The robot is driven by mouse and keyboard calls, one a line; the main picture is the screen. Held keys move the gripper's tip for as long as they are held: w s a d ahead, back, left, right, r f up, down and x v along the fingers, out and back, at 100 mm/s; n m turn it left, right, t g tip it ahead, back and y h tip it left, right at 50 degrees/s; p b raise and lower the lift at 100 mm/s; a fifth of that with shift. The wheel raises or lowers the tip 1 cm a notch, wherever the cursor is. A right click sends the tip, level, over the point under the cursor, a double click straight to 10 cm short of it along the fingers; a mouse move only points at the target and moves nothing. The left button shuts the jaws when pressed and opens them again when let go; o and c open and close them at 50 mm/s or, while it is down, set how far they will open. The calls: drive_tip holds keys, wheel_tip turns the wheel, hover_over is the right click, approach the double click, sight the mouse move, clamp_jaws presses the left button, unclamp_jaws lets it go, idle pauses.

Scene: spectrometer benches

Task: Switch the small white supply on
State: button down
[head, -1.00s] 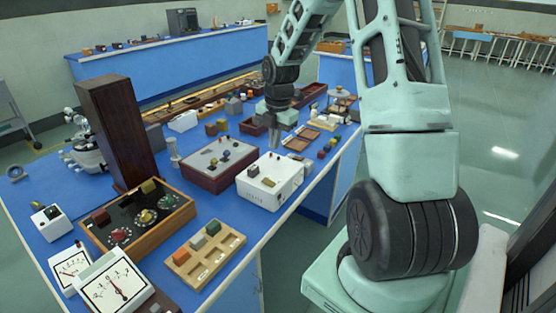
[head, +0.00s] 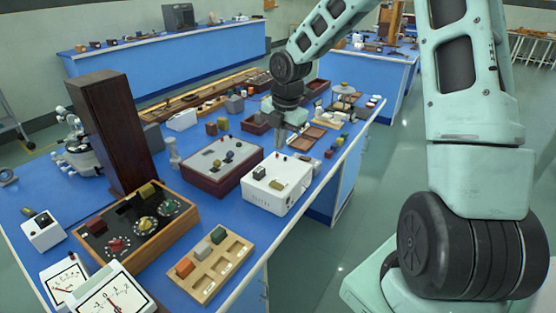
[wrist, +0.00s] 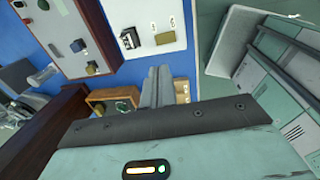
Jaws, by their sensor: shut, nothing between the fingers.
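A white supply box (head: 270,199) stands near the bench's right edge in the head view. It has terminals and an olive block on top. In the wrist view its top (wrist: 178,36) shows a dark rocker switch (wrist: 130,38) beside the olive block (wrist: 165,38); the switch position is too small to tell. A smaller white box (head: 45,238) with a dark part on top stands at the left. My gripper (head: 281,141) points down above the bench, appearing behind the supply box. Its fingers (wrist: 158,82) are shut and empty, apart from the box top.
A maroon-sided grey panel box (head: 222,180) stands left of the supply. A wooden dial box (head: 169,239), a wooden block tray (head: 240,264), meters (head: 113,296) and a tall dark wooden box (head: 116,130) crowd the bench. Open floor lies right of the bench.

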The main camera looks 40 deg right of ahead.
sight(274, 183)
drive_tip(key=f, duration=0.4)
drive_tip(key=w+f, duration=0.1)
drive_tip(key=f, duration=0.8)
drive_tip(key=shift+w+a+f+p, duration=0.1)
drive_tip(key=shift+w+a+p, duration=0.2)
drive_tip(key=shift+w+p, duration=0.05)
drive_tip(key=shift+w+a+g+p, duration=0.15)
drive_tip(key=shift+g+p, duration=0.15)
drive_tip(key=shift+p, duration=0.15)
drive_tip(key=shift+f, duration=0.15)
drive_tip(key=shift+s+d, duration=0.35)
drive_tip(key=shift+s, duration=0.45)
